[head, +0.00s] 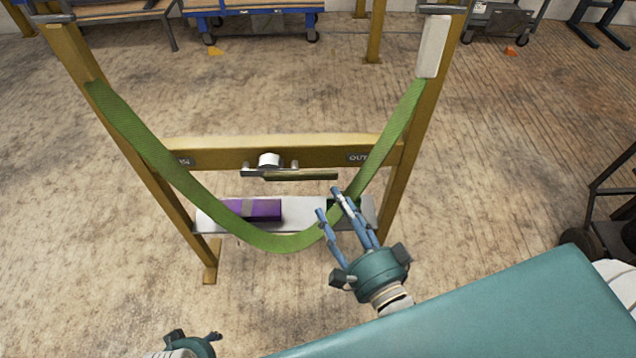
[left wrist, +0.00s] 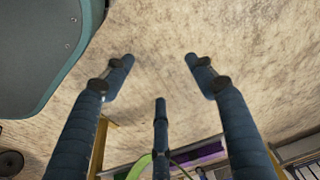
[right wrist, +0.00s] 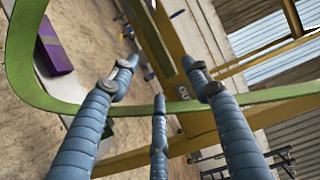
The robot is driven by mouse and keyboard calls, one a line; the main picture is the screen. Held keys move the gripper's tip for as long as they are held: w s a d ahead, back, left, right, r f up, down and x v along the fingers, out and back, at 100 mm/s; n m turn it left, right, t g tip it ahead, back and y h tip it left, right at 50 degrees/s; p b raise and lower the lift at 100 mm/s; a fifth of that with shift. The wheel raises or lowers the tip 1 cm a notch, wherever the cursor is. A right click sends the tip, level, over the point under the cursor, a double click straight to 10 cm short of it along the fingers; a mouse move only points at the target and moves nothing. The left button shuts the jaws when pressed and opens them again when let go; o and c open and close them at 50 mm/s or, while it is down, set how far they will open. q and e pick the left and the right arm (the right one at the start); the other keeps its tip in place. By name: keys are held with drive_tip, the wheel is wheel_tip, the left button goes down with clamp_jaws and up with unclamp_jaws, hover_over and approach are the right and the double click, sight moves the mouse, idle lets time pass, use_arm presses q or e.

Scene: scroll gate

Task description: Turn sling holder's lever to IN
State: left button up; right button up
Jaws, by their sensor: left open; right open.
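The lever (head: 300,176) is a dark olive bar below a white hub (head: 268,160) at the middle of the yellow crossbar. Its bar extends right, toward the OUT plate (head: 358,157); the other plate (head: 183,161) is at the crossbar's left. The green sling (head: 270,240) hangs in a loop between the posts and crosses the right wrist view (right wrist: 40,95). My right gripper (head: 329,203) is open and empty, right of and below the lever bar, by the sling's right side. My left gripper (left wrist: 158,62) is open and empty, aimed at the floor; only its base shows in the head view.
A shelf (head: 300,216) below the crossbar holds a purple box (head: 262,210). The yellow right post (head: 408,150) carries a white block (head: 432,46). A blue cart (head: 250,18) stands far behind. Floor left of the frame is clear.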

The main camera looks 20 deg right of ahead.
sight(322, 180)
drive_tip(key=w, duration=0.5)
drive_tip(key=w+a, duration=0.1)
drive_tip(key=w, duration=0.2)
drive_tip(key=shift+w+b, duration=0.25)
drive_tip(key=shift+b, duration=0.15)
use_arm(q)
drive_tip(key=r, duration=0.3)
drive_tip(key=shift+w, duration=0.2)
use_arm(e)
drive_tip(key=shift+w, duration=0.35)
drive_tip(key=shift+c, duration=0.5)
use_arm(q)
drive_tip(key=shift+f, duration=0.1)
use_arm(e)
clamp_jaws()
